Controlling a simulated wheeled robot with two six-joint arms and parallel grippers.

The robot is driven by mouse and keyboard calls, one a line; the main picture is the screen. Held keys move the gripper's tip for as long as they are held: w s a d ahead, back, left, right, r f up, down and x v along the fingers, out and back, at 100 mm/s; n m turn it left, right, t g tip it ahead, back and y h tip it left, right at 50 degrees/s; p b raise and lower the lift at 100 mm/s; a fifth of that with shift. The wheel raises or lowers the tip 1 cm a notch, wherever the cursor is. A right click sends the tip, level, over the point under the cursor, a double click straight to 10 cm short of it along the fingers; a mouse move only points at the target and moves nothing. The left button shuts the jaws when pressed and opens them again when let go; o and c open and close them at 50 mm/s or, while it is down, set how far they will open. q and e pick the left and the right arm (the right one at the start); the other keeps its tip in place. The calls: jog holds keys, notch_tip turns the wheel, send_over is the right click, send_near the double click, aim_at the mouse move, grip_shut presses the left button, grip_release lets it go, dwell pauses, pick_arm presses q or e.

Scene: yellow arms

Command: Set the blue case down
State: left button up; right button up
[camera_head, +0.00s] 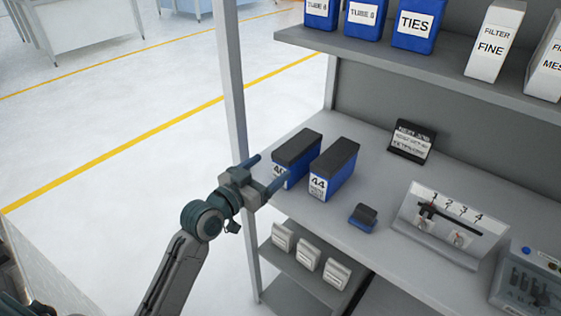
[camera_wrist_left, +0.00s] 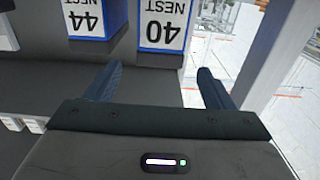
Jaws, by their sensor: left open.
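Two blue cases with black tops stand upright side by side on the grey shelf (camera_head: 355,211). The one labelled 40 (camera_head: 289,178) is at the left end, and the one labelled 44 (camera_head: 336,171) is just right of it. In the left wrist view, case 40 (camera_wrist_left: 164,22) and case 44 (camera_wrist_left: 92,18) show their labels upside down. My left gripper (camera_head: 271,170) is open and empty in front of case 40. Its fingers (camera_wrist_left: 160,75) are spread to either side of that case's front, with a gap visible before it. My right gripper is out of view.
A shelf post (camera_head: 233,90) stands close left of my left gripper. A small blue and black block (camera_head: 363,217), a black sign (camera_head: 411,142) and a numbered tool rack (camera_head: 447,228) are to the right. Labelled boxes (camera_head: 415,27) fill the upper shelf. White bins (camera_head: 308,255) sit below.

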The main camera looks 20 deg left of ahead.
pick_arm(q)
jog(key=shift+v, duration=1.1)
